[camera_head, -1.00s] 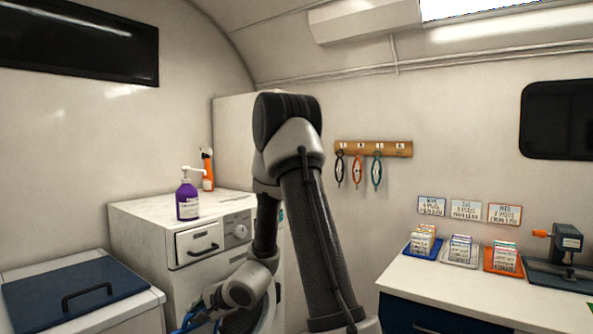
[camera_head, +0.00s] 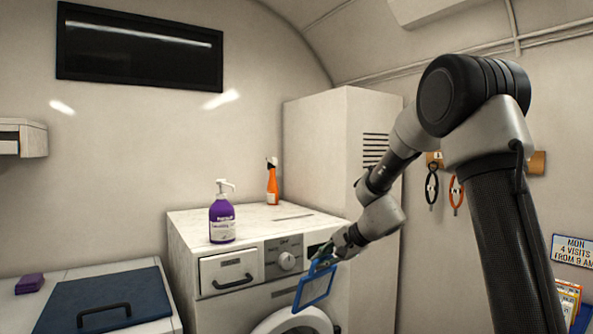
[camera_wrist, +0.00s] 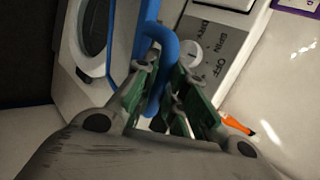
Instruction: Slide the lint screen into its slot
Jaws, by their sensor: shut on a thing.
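The lint screen (camera_head: 316,287) is a blue rectangular frame with a handle. It hangs tilted in front of the washer-dryer's right front, clear of its top. My gripper (camera_head: 327,257) is shut on the screen's handle. In the wrist view the green fingertips of my gripper (camera_wrist: 170,92) close around the curved blue handle (camera_wrist: 162,50). A thin dark slit (camera_head: 293,217) shows in the white top of the machine (camera_head: 262,222), left of and above my gripper; it looks like the slot. The slit is not visible in the wrist view.
A purple pump bottle (camera_head: 222,220) and an orange spray bottle (camera_head: 272,184) stand on the machine top, left of and behind the slit. A tall white cabinet (camera_head: 325,140) rises behind. A blue-lidded chest (camera_head: 105,300) is at the lower left.

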